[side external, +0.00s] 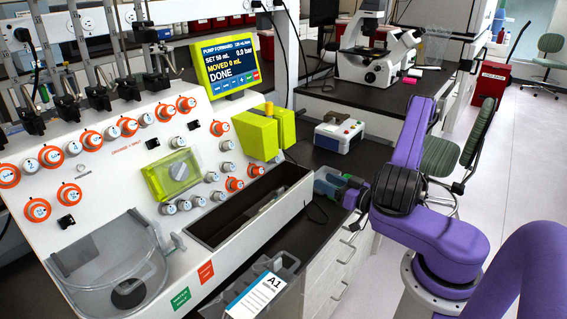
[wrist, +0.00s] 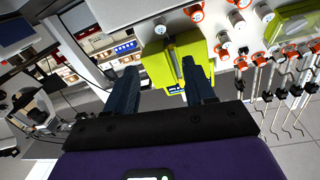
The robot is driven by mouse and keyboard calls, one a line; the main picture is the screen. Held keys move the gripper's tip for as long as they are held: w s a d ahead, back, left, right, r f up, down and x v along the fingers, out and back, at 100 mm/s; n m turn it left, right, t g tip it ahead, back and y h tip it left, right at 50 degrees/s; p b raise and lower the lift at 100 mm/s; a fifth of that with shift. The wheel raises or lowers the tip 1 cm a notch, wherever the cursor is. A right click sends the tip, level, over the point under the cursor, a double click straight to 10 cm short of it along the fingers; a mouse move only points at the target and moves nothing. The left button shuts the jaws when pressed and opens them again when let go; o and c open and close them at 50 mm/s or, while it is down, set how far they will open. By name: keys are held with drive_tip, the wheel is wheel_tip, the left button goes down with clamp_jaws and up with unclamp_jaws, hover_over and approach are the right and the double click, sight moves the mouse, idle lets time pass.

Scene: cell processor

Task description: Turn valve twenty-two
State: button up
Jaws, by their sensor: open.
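The white cell processor panel (side external: 120,180) carries rows of round valve knobs, some with orange rings (side external: 92,140) and some plain grey (side external: 228,168). Their numbers are too small to read, so I cannot tell which is valve twenty-two. In the wrist view, several knobs show at the top, including an orange-ringed one (wrist: 195,13) and a grey one (wrist: 236,19). My gripper (side external: 318,186) is open and empty, to the right of the panel, apart from every knob.
The yellow-green block (side external: 257,137) juts from the panel between my gripper and the upper knobs. A dark open tray (side external: 297,201) lies below. A screen (side external: 225,66) reads "DONE". A small white device (side external: 338,136) stands on the dark bench behind. A holder labelled A1 (side external: 257,297) is in front.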

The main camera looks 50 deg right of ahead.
sight(278, 160)
drive_tip(key=w, duration=1.1)
drive_tip(key=w+d, duration=0.1)
drive_tip(key=w, duration=0.5)
drive_tip(key=shift+w, duration=0.15)
